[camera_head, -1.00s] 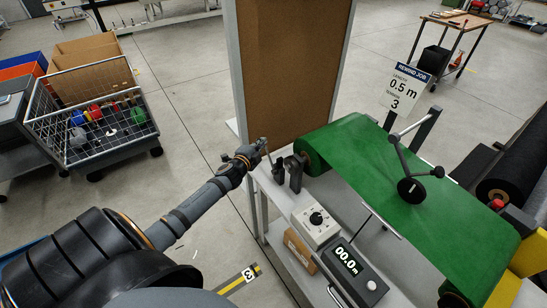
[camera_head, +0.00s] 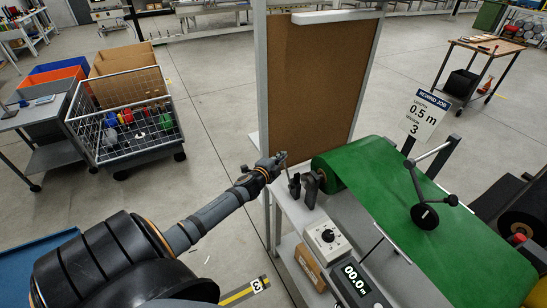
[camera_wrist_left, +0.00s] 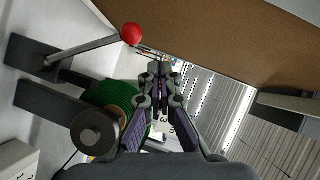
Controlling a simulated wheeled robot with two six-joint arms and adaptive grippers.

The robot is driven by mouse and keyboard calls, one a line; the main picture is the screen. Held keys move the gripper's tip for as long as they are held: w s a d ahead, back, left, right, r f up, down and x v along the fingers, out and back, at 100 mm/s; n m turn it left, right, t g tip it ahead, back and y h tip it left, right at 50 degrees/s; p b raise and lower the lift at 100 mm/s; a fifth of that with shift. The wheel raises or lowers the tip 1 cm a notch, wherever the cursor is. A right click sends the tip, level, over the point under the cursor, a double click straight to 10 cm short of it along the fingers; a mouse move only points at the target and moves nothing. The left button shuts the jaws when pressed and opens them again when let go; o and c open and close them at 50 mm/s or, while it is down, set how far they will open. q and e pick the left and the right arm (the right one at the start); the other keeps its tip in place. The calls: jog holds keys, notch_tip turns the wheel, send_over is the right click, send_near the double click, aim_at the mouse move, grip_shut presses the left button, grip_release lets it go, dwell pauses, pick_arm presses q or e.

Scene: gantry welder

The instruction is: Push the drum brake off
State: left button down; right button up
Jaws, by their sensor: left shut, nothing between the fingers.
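The drum brake shows in the left wrist view as a thin metal lever (camera_wrist_left: 85,47) with a red ball knob (camera_wrist_left: 131,33), rising from a dark bracket (camera_wrist_left: 40,58). In the head view its small dark bracket (camera_head: 294,184) stands at the bench's left end, beside the green drum; the red knob cannot be made out there. My left gripper (camera_head: 281,158) is shut and empty, close to the lever's upper end. In the wrist view its fingertips (camera_wrist_left: 160,69) are right of the red knob, with a visible gap. My right gripper is not in view.
Green sheet (camera_head: 405,205) runs from the drum across the bench. A brown board (camera_head: 315,80) in a grey frame stands behind my gripper. A dial box (camera_head: 327,240), a counter reading 00.0 (camera_head: 357,278) and a sign (camera_head: 425,115) are nearby. A wire cart (camera_head: 128,125) stands left on open floor.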

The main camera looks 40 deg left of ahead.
pick_arm(q)
jog(key=s+r, duration=0.3)
jog(key=s, duration=0.6)
jog(key=shift+d+r, duration=0.25)
jog(key=shift+r, duration=0.15)
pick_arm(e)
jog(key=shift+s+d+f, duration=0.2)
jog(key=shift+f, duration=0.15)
pick_arm(q)
jog(key=shift+s, duration=0.1)
